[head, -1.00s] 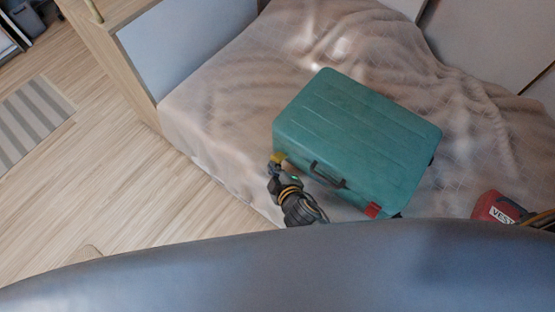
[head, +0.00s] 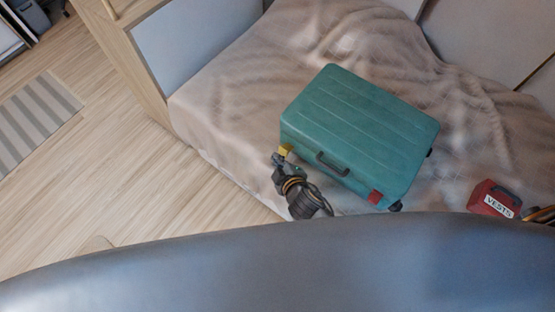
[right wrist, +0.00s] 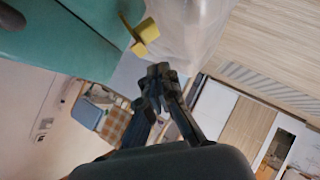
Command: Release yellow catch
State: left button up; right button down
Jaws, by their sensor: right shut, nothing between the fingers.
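A teal suitcase (head: 360,125) lies on the bed with its handle side facing me. The yellow catch (head: 286,149) is at the left end of that side. In the right wrist view the yellow catch (right wrist: 146,35) sticks out from the teal case wall (right wrist: 85,40). My right gripper (head: 277,160) is shut and empty, just beside the catch. In the right wrist view its fingertips (right wrist: 160,72) are below the catch, with a small gap visible. A red catch (head: 375,197) sits at the right end of the same side.
A dark handle (head: 332,165) is between the two catches. A red box labelled VESTS (head: 493,199) lies on the bed at the right. The rumpled bedspread (head: 225,110) is clear left of the case. Wooden floor (head: 130,190) lies beyond the bed's edge.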

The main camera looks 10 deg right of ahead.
pick_arm(q)
jog(key=shift+s+d+f+b, duration=0.1)
jog(key=shift+b, duration=0.3)
pick_arm(e)
jog(key=s+a+f+v, duration=0.1)
jog(key=a+v, duration=0.1)
jog(key=v, duration=0.8)
jog(key=shift+d, duration=0.4)
pick_arm(q)
jog(key=shift+s+a, duration=0.15)
jog(key=shift+a, duration=0.1)
pick_arm(e)
jog(key=shift+f, duration=0.1)
